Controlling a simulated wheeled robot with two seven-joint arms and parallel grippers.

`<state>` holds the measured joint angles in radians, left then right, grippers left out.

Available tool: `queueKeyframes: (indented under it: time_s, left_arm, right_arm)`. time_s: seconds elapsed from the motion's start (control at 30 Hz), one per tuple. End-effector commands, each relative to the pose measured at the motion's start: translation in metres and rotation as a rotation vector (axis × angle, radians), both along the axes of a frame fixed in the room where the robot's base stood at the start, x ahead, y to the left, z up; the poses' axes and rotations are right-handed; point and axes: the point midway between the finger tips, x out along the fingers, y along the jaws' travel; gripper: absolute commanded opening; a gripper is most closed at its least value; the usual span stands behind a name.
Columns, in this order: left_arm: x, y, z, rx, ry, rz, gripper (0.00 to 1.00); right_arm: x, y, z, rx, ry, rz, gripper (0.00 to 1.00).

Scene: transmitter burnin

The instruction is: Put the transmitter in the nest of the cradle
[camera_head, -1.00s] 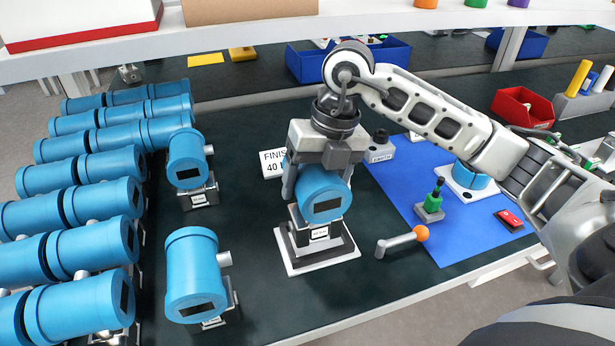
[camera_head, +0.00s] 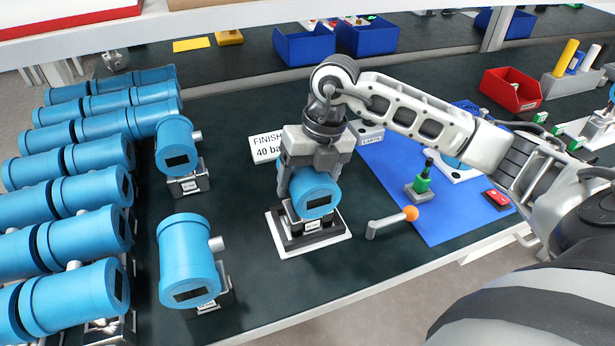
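A blue transmitter (camera_head: 314,197) with a dark display is at the cradle (camera_head: 280,245), a dark block on a white base plate near the middle of the bench. My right gripper (camera_head: 311,178) comes down from above with its fingers on both sides of the transmitter's blue housing, shut on it. The transmitter stands upright over the cradle, its labelled foot at the nest; whether it is fully seated is hard to tell. A lever with an orange knob (camera_head: 411,213) stands right of the cradle. My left gripper is not in view.
Two more transmitters (camera_head: 188,260) (camera_head: 176,145) stand left of the cradle, beside rows of blue transmitters (camera_head: 85,240). A "FINISH 40 bar" sign (camera_head: 266,148) stands behind. A blue mat (camera_head: 440,228) at right holds a green-topped part (camera_head: 421,183) and a red switch (camera_head: 497,198).

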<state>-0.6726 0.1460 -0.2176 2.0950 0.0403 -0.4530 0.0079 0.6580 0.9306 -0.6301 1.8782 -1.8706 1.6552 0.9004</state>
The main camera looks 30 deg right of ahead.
Motion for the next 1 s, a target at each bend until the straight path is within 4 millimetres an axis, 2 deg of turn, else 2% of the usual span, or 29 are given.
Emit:
queueKeyframes:
  time_s: [0.03, 0.1, 0.37, 0.5, 0.57, 0.9, 1.0]
  left_arm:
    - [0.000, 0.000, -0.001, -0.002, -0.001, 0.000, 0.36]
    - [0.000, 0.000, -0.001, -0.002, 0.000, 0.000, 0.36]
    - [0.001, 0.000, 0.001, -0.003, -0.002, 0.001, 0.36]
    - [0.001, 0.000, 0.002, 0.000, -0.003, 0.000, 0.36]
    - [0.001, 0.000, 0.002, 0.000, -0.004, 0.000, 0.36]
    - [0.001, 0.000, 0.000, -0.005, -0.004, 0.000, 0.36]
    - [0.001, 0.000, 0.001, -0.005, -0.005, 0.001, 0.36]
  right_arm:
    - [0.000, 0.000, -0.002, -0.001, 0.000, 0.000, 0.75]
    - [0.000, 0.000, -0.001, -0.001, 0.000, 0.000, 0.94]
    - [0.000, 0.000, -0.001, -0.001, 0.000, -0.001, 0.94]
    - [0.000, -0.002, 0.007, -0.001, -0.001, -0.001, 0.94]
    - [0.000, -0.004, 0.015, -0.003, -0.002, -0.002, 0.94]
    - [-0.003, -0.019, 0.085, 0.000, -0.006, -0.002, 0.94]
    - [-0.005, -0.022, 0.101, -0.001, -0.004, -0.002, 0.94]
